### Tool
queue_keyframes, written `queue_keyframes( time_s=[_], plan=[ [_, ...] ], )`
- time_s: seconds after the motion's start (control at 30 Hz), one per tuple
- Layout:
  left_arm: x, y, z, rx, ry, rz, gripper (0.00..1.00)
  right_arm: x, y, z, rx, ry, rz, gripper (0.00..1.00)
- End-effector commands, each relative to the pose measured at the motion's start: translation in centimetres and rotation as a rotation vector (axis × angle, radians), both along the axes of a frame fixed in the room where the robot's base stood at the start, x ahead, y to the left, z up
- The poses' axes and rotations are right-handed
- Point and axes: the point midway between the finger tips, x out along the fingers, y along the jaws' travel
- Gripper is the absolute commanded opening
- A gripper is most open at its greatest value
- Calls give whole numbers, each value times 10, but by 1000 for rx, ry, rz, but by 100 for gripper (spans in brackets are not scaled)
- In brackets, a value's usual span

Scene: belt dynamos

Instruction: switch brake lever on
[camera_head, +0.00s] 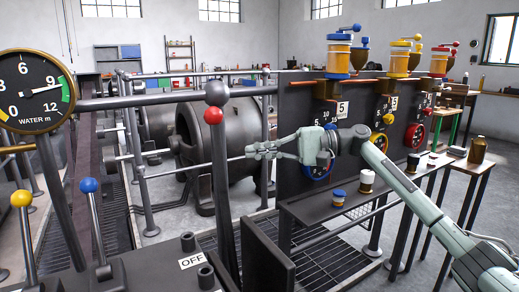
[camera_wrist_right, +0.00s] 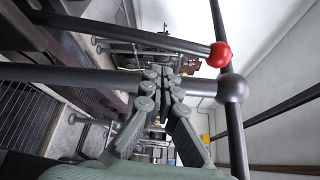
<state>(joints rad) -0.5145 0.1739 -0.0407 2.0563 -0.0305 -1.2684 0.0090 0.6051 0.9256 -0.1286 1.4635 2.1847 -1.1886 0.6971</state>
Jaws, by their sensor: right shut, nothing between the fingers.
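A lever with a red knob (camera_head: 213,116) and a dark shaft stands almost upright beside a dark box whose label reads OFF (camera_head: 193,260). Which lever is the brake is not marked in what I see. The red knob (camera_wrist_right: 219,55) also shows at the upper right of the right wrist view, at the end of its dark shaft. My right gripper (camera_head: 252,150) is shut and empty, to the right of the lever shaft and a little below the knob. Its closed fingers show in the wrist view (camera_wrist_right: 163,74), apart from the knob. My left gripper is not in view.
A grey ball-topped rail post (camera_head: 216,92) stands close behind the red knob. Blue-knobbed (camera_head: 88,186) and yellow-knobbed (camera_head: 21,199) levers stand at left, near a water gauge (camera_head: 36,91). A dark dial panel (camera_head: 300,150) and a narrow bench (camera_head: 335,215) stand at right.

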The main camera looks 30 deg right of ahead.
Motion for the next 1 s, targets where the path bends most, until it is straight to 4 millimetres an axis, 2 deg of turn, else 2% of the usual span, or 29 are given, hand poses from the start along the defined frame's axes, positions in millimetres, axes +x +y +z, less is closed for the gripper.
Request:
queue_keyframes(
  time_s=[0.03, 0.2, 0.4, 1.0],
  plan=[
    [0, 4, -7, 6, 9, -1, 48, 5, 10, 1, 1, 0, 3, 0],
    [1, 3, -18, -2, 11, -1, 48, 19, 36, -2, 1, 0, 2, 0],
    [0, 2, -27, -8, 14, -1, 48, 29, 54, -5, 0, 0, 0, 0],
    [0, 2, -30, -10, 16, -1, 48, 31, 61, -7, 0, -6, 0, 0]
  ],
)
